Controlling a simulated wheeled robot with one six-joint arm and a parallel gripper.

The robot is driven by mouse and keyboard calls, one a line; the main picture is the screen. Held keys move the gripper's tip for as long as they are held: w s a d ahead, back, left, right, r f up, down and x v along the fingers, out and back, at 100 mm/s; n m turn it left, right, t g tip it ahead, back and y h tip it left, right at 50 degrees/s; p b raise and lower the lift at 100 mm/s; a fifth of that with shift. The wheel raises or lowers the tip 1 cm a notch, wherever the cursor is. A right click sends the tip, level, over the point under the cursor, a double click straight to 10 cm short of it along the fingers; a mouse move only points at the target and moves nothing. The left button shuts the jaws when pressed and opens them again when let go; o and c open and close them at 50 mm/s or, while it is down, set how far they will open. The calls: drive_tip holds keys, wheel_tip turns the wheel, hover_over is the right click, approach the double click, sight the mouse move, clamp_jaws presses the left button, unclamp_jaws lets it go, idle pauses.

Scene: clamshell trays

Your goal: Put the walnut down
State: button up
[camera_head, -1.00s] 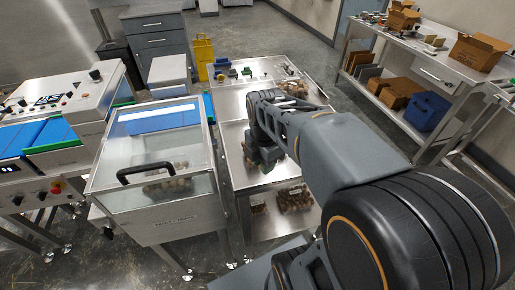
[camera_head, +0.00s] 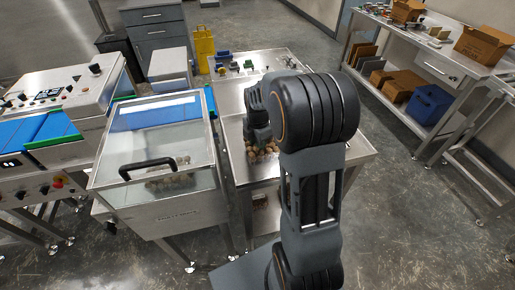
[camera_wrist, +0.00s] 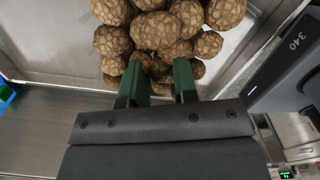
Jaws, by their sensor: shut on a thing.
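My gripper (camera_wrist: 160,75) has two green fingers in the wrist view. It is shut on a brown walnut (camera_wrist: 158,66), which shows only partly between the fingertips. A pile of walnuts (camera_wrist: 160,30) lies right at and beyond the fingertips, so I cannot tell whether the held walnut touches the others. In the head view my gripper (camera_head: 258,138) points down at a cluster of walnuts (camera_head: 266,152) on the steel table (camera_head: 232,120). My arm hides part of the cluster. I cannot make out a tray around it.
Left of the table stands a glass-lidded steel box (camera_head: 165,205) with a black handle and walnuts inside. Small coloured items (camera_head: 235,68) lie at the table's back. A shelf bench (camera_head: 430,70) with cardboard boxes is at the far right. Floor between is clear.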

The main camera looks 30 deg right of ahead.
drive_tip(key=shift+w+d+f, duration=0.1)
drive_tip(key=shift+w+f, duration=0.15)
drive_tip(key=shift+f, duration=1.6)
drive_tip(key=shift+f, duration=0.15)
drive_tip(key=o, duration=0.9)
